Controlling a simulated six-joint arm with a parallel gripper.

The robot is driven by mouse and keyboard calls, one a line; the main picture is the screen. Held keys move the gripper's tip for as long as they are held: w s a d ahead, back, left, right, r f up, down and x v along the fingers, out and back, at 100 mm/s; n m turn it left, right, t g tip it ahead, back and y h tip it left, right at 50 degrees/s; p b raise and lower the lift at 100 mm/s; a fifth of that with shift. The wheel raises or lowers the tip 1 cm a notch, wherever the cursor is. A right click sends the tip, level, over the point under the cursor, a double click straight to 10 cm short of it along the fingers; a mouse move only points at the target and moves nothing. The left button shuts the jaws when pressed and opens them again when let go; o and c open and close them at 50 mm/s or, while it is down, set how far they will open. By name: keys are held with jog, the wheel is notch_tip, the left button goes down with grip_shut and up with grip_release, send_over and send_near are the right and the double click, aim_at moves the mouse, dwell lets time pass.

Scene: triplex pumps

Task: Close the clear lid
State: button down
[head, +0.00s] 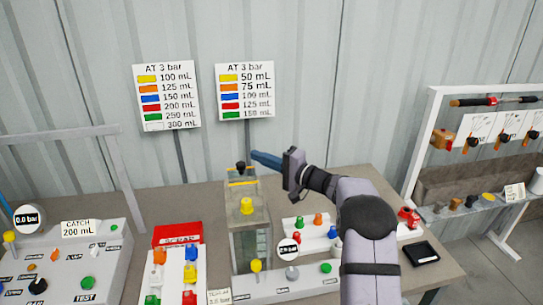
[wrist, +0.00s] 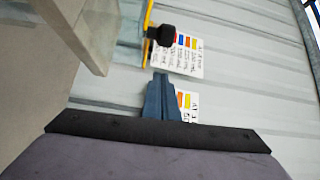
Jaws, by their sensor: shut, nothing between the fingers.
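The clear lid (head: 243,190) appears raised on the clear-walled box (head: 249,245) left of my arm. It has a yellow strip along its upper edge and a black knob (head: 240,166) there. In the wrist view the black knob (wrist: 162,35) and yellow strip show just beyond my fingertips, beside a clear panel (wrist: 75,35). My gripper (head: 254,156) has blue fingers, shut and empty, pointing left. Its tips (wrist: 160,78) are close to the knob, with a small gap in both pictures. The lid's hinge cannot be made out.
A yellow cap (head: 246,206) shows at the box's upper part. A panel of coloured knobs (head: 306,234) stands to the right, a red scrap tray (head: 178,235) to the left, and a black tray (head: 421,253) at the far right. Two signs (head: 166,95) stand behind.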

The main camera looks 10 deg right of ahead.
aim_at(253, 173)
jog(key=shift+w+a+r+p, duration=0.15)
jog(key=shift+w+a+p, duration=0.15)
jog(key=shift+w+a, duration=0.25)
jog(key=shift+s+a+p, duration=0.3)
jog(key=shift+s+p, duration=0.1)
jog(key=shift+s, duration=0.2)
jog(key=shift+s+a+p, duration=0.25)
jog(key=shift+s+p, duration=0.1)
jog(key=shift+s, duration=0.25)
jog(key=shift+s+a+f+p, duration=0.2)
jog(key=shift+s+a+p, duration=0.2)
jog(key=shift+s, duration=0.25)
jog(key=shift+s+d+f+b, duration=0.1)
jog(key=shift+s+f+b, duration=0.25)
jog(key=shift+b, duration=0.5)
jog(key=s+b, duration=0.8)
jog(key=b, duration=0.1)
jog(key=shift+s+r, duration=0.1)
jog(key=shift+s, duration=0.5)
jog(key=shift+r, duration=0.1)
